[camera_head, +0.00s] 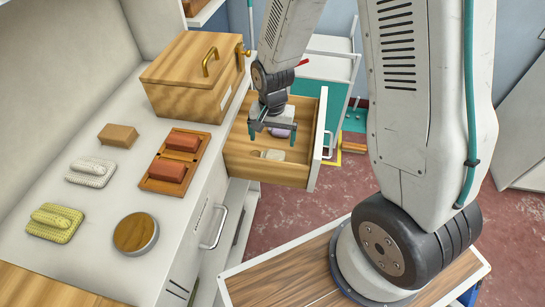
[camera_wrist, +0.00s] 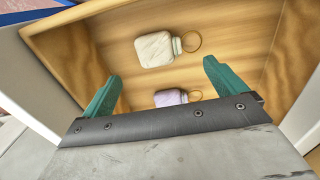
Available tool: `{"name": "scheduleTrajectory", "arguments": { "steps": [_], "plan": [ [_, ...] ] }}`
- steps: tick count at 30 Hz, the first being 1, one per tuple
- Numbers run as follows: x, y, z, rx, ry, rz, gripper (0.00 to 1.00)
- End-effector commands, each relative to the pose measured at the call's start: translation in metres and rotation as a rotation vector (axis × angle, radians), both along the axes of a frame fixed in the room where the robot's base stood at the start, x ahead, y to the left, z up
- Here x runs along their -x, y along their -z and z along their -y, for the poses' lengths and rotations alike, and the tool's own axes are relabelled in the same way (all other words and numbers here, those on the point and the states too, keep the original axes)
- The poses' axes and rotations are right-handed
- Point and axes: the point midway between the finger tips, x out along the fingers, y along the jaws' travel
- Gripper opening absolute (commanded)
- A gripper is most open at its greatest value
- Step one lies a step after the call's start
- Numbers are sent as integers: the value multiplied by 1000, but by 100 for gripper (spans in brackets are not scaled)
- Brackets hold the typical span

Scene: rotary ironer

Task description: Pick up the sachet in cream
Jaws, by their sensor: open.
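The cream sachet (camera_head: 272,155) lies flat on the floor of the open wooden drawer (camera_head: 262,173), toward its front. It shows in the wrist view (camera_wrist: 155,49) near the top centre, with a tan ring at its right end. A lilac sachet (camera_wrist: 170,98) lies behind it in the same drawer, also with a ring; in the head view it (camera_head: 280,132) is partly hidden by my gripper. My gripper (camera_head: 272,136) points down over the drawer, above the lilac sachet. Its green fingers (camera_wrist: 158,84) are wide apart with nothing held between them. The cream sachet lies beyond the fingertips.
The drawer's walls and white front (camera_head: 320,140) surround the sachets. A wooden box (camera_head: 190,85) with brass handle stands on the white counter.

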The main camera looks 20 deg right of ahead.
Motion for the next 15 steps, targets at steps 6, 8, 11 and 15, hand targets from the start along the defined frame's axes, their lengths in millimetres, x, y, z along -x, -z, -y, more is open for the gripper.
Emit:
{"name": "scheduleTrajectory", "arguments": {
  "steps": [6, 8, 11, 15],
  "plan": [
    [1, 24, 0, 1, 3, -4, 96],
    [1, 30, 0, 0, 3, -4, 96],
    [2, 42, 0, 1, 2, -4, 96],
    [3, 63, 0, 1, 2, -6, 96]
  ]
}}
